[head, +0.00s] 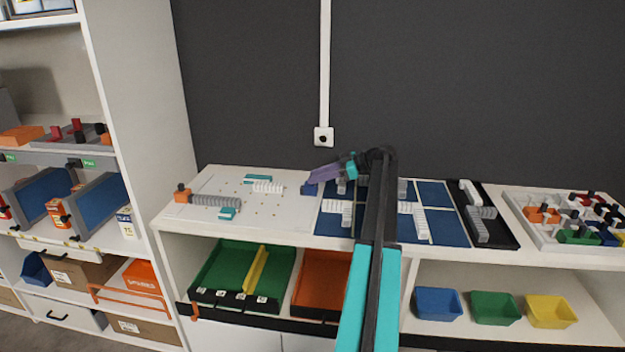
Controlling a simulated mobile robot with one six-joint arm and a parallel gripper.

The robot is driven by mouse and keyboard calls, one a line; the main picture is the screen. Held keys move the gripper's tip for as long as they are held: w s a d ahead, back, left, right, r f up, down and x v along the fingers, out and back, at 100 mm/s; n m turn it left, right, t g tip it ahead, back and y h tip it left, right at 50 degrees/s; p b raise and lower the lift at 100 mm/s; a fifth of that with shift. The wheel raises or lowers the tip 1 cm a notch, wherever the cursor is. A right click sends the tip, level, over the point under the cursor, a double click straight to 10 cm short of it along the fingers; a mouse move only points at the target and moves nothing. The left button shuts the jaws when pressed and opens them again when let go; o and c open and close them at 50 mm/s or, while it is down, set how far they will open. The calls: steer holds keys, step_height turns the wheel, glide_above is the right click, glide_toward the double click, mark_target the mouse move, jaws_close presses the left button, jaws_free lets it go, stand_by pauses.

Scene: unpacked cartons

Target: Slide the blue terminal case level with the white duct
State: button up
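A small dark blue block (309,189), which looks like the blue terminal case, sits at the right edge of the white board (240,181). A white ribbed duct (268,187) lies on that board to the block's left, beside a teal piece (258,178). My gripper (312,175) has purple fingers and reaches left over the board's right edge, just above the blue block. The fingers partly cover the block, and I cannot tell whether they touch it. The finger gap is not visible from here.
A grey ribbed piece with an orange end (183,193) and a teal piece (227,213) lie on the board's left part. Blue panels (435,195) with white ribbed pieces and a black tray (499,236) stand to the right. My arm hides part of the panels.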

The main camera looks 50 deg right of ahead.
steer(key=b+v, duration=0.1)
steer(key=v, duration=1)
steer(key=shift+s+b, duration=0.3)
steer(key=shift+r, duration=0.15)
